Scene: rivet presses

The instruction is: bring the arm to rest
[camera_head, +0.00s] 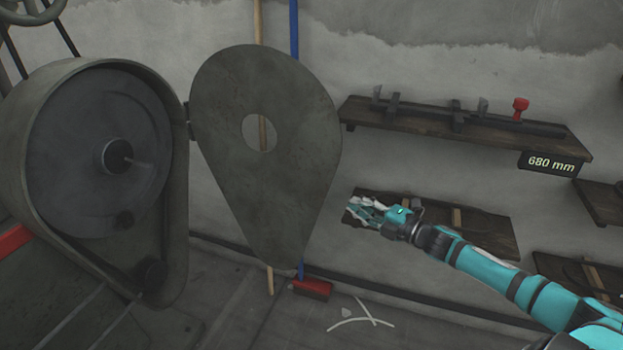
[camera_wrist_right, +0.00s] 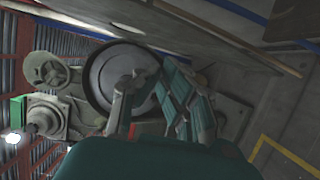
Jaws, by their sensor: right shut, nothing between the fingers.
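My right arm comes in from the right in the head view, and its teal gripper (camera_head: 368,210) is held out in front of a low dark shelf. The gripper is shut and holds nothing. In the right wrist view its fingers (camera_wrist_right: 160,95) are in front of the press's large round wheel (camera_wrist_right: 108,75), apart from it as far as I can tell. My left gripper is not in the head view.
The press housing (camera_head: 178,200) stands at left with its pear-shaped cover (camera_head: 295,120) swung open.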

